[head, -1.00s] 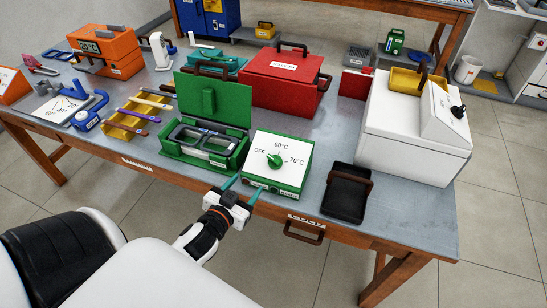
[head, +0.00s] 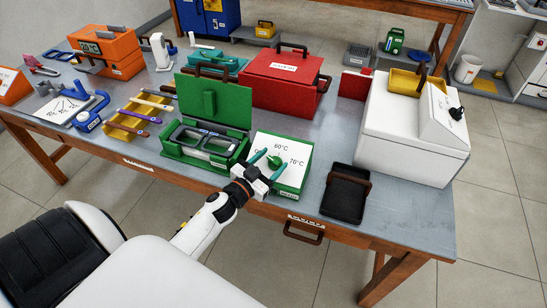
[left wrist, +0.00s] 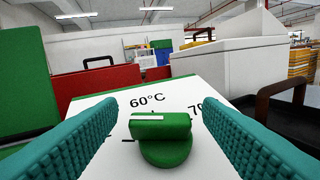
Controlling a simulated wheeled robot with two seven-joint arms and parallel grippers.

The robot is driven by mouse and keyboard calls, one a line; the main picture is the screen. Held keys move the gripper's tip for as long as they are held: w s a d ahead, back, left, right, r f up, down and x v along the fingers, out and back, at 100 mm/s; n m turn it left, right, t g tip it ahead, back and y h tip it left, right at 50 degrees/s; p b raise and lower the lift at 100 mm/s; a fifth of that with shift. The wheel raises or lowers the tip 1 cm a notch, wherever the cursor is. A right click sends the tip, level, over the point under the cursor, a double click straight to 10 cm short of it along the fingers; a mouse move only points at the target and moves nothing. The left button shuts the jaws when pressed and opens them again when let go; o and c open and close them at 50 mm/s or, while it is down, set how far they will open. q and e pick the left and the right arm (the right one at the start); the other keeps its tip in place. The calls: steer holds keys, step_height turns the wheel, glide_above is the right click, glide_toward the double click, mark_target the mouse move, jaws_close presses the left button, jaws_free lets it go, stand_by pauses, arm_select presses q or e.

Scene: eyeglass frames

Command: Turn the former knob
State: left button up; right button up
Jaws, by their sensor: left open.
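The green knob (head: 274,160) sits on the white sloped panel of a green box (head: 291,193). The panel carries the marks OFF, 60°C and 70°C; my gripper partly covers the OFF mark in the head view. My left gripper (head: 270,164) is open over the panel. In the left wrist view the knob (left wrist: 162,138) lies between the two teal fingers, with a gap on each side. Its white line runs roughly sideways, and 60°C shows above it. My right gripper is not in view.
An open green case (head: 205,150) stands just left of the knob box, its lid raised. A black tray (head: 343,197) lies to the right. A red box (head: 285,85) and a white bath (head: 405,140) stand behind. Bare table lies around the tray.

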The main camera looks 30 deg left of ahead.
arm_select(q)
steer(key=shift+w, duration=0.75)
steer(key=c, duration=1)
steer(key=shift+r, duration=0.1)
